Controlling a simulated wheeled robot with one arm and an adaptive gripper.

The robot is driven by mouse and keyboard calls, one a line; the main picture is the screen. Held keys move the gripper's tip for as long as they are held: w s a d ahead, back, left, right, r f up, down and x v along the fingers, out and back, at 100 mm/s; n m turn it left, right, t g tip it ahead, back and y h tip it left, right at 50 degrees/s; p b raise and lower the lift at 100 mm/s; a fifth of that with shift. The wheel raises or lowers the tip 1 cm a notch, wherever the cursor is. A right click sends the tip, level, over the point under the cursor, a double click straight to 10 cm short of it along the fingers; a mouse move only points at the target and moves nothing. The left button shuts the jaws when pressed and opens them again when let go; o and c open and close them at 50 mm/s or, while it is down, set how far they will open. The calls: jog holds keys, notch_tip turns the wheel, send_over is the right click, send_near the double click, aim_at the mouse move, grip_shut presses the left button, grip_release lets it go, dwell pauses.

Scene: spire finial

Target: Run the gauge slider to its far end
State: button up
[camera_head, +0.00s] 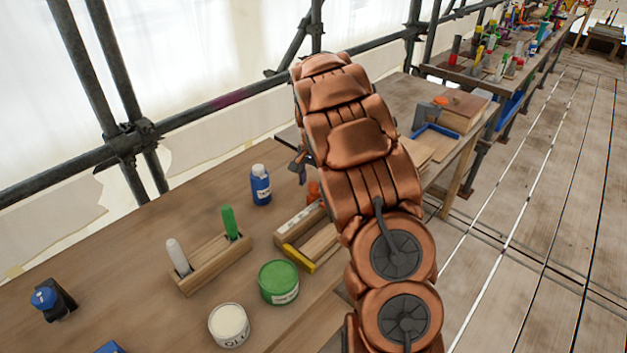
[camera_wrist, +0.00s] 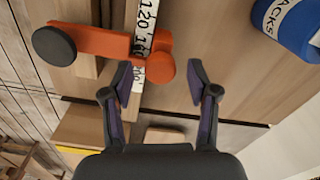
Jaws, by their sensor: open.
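The gauge slider is an orange bar in the wrist view (camera_wrist: 100,42), with a dark round knob at its left end and a rounded orange end at right. It sits across a white scale (camera_wrist: 145,22) marked with numbers around 120. In the head view, a small orange part of the slider (camera_head: 314,190) shows beside my arm, at the back of the wooden gauge. My gripper (camera_wrist: 162,78) is open and empty. Its left fingertip appears close to the slider's rounded end; contact cannot be told. In the head view my arm hides most of the gripper.
A blue tacks container (camera_head: 261,185) stands left of the gauge, also at top right in the wrist view (camera_wrist: 292,24). A wooden holder (camera_head: 210,265) with white and green sticks, a green tin (camera_head: 279,282) and a white tin (camera_head: 229,325) stand nearer. Scaffold poles (camera_head: 130,142) run behind.

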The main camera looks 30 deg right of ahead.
jog(key=shift+f, duration=0.45)
grip_shut()
dwell(0.4)
